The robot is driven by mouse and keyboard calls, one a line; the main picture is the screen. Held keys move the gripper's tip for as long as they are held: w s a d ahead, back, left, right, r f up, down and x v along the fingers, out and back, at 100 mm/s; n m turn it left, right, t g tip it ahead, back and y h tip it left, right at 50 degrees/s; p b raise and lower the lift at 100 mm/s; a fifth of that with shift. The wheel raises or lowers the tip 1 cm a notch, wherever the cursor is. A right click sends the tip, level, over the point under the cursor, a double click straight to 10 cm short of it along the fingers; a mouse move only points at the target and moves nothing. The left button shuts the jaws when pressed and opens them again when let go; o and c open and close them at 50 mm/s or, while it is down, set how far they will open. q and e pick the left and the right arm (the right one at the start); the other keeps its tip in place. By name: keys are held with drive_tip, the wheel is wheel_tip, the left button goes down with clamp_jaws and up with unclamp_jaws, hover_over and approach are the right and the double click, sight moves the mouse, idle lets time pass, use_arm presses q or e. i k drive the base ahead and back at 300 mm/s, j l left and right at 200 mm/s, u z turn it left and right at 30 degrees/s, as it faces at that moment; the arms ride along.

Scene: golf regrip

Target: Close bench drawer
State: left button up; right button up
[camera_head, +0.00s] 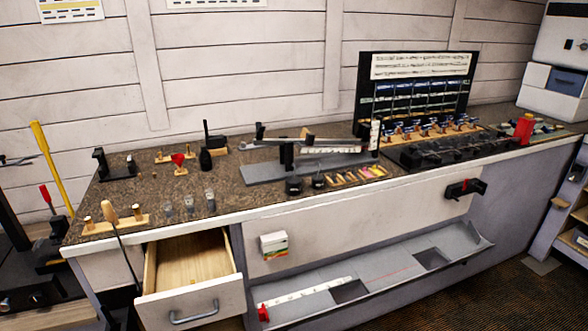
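The bench drawer (190,258) is pulled out at the lower left of the bench, just under the worktop. Its pale wooden inside looks empty. Its light front panel (158,314) carries a grey curved handle (193,314). The bench (222,227) has a brown speckled top with a pale front edge. Neither of my grippers shows in the head view.
A thin shaft (126,250) leans down the bench front just left of the drawer. A grey trough (400,264) juts out at the lower right. Small tools and racks stand on the worktop. Dark equipment (40,285) stands at the far left.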

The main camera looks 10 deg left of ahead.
sight(169, 301)
drive_tip(key=u, duration=0.35)
drive_tip(key=j+u, duration=0.15)
drive_tip(key=u, duration=0.55)
drive_tip(key=i, duration=0.1)
